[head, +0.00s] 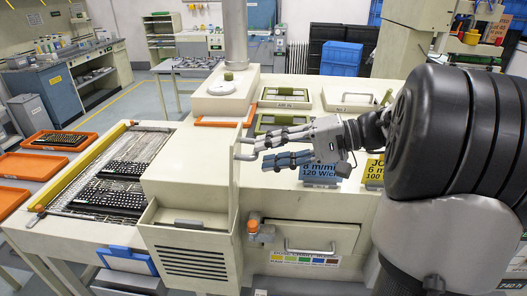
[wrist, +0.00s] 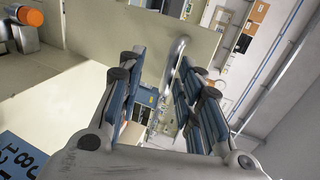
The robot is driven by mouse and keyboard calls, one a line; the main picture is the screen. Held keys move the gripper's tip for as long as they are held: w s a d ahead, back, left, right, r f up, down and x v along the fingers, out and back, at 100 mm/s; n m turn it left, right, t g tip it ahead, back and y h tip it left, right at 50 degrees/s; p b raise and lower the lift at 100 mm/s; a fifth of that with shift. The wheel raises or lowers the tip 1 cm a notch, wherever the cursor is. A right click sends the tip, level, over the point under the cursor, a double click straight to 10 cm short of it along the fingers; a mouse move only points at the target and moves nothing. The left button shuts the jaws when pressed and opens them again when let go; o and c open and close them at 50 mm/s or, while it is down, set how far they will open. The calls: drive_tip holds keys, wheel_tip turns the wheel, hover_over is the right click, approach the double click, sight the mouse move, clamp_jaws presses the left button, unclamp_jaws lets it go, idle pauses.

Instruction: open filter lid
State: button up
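A cream upright panel, apparently the filter lid (head: 233,172), stands on the machine in the head view, with a metal bar handle (head: 245,148) on its right side. In the wrist view the panel (wrist: 110,30) crosses the top, and its curved silver handle (wrist: 174,58) shows between the fingers. My gripper (head: 268,148) points left at the handle in the head view. In the wrist view my gripper (wrist: 158,75) is open, with its blue-padded fingers apart on either side of the handle. I cannot tell whether a finger touches it.
Green-framed covers (head: 287,93) lie on the machine top behind my gripper. An orange knob (head: 252,226) sits below. Black keyboards (head: 106,201) lie on the left conveyor.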

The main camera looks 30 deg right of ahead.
drive_tip(key=v, duration=1)
